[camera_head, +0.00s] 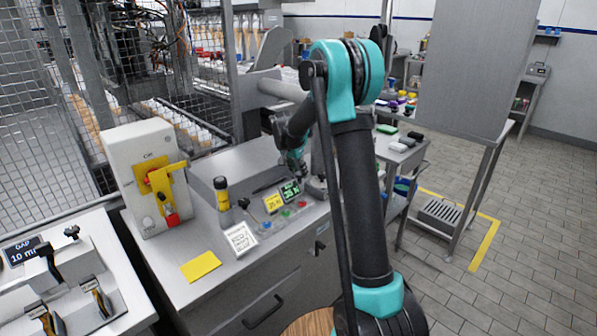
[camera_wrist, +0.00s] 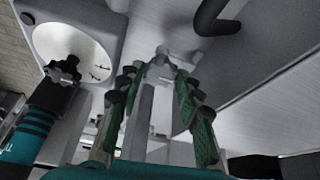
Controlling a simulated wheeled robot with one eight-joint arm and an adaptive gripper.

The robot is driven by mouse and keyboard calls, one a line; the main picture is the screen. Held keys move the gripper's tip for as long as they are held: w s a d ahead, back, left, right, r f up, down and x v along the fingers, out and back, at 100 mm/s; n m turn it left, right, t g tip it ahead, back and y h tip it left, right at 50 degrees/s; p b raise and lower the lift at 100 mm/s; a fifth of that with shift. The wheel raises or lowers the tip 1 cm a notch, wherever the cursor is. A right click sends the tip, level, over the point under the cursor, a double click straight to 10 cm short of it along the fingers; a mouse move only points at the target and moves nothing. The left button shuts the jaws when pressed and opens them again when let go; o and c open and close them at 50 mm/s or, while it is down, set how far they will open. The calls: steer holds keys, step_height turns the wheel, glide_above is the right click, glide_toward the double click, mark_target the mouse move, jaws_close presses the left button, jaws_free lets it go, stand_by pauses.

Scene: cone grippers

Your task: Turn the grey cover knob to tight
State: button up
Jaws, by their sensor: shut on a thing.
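In the wrist view my gripper (camera_wrist: 158,78) has its two green-padded fingers on either side of a small light-grey lobed knob, the grey cover knob (camera_wrist: 162,54), and is shut on it. The fingers hide part of the knob, and I cannot read any tight mark. In the head view my gripper (camera_head: 297,170) reaches down at the back of the grey bench, beside the machine. The knob cannot be made out there behind the arm and gripper.
In the wrist view a dark star knob (camera_wrist: 62,70) shows over a white dial at left, and a black curved handle (camera_wrist: 213,18) at top.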

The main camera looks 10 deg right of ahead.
steer(key=o, duration=1.2)
steer(key=shift+c, duration=0.2)
steer(key=v, duration=1.2)
steer(key=s+d+f+n+y, duration=0.1)
steer(key=s+f, duration=0.4)
steer(key=s, duration=0.7)
steer(key=s+d+f+n+y, duration=0.1)
steer(key=s+d+f+n, duration=0.3)
steer(key=s, duration=0.9)
steer(key=s+d+f+n+t+y, duration=0.1)
steer(key=s+f, duration=0.5)
steer(key=s, duration=0.7)
steer(key=d+n, duration=0.1)
steer(key=n, duration=0.1)
steer(key=shift+d+n, duration=0.4)
